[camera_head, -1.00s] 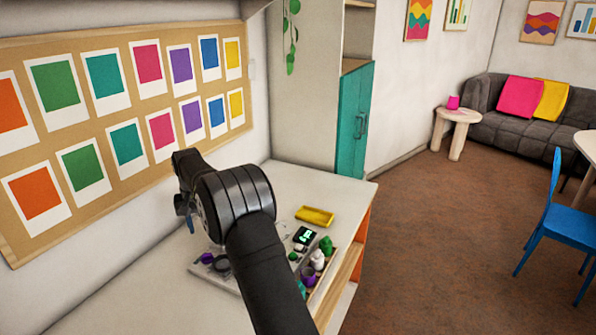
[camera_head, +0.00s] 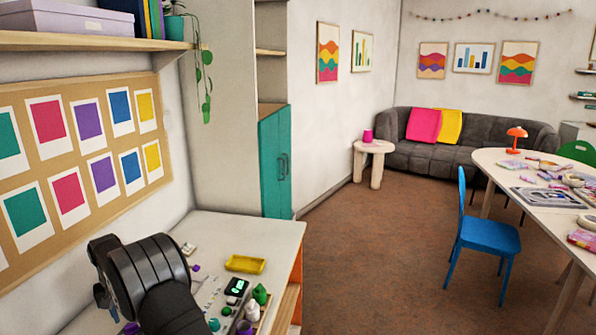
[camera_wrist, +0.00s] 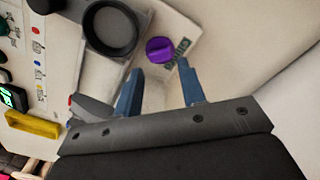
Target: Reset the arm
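In the wrist view my gripper (camera_wrist: 162,82) shows two blue fingers spread apart with nothing between them. A purple round knob or lid (camera_wrist: 159,49) lies just beyond the fingertips, apart from them, on a pale board. In the head view my black arm reaches over the bench at the lower left; the gripper end there is mostly hidden behind the arm.
The white bench top (camera_head: 262,226) holds a yellow tray (camera_head: 245,264), a small display (camera_head: 237,287) and a green bottle (camera_head: 260,293). A dark ring-shaped holder (camera_wrist: 113,27) is near the fingers. A pinboard (camera_head: 168,152) stands along the left wall.

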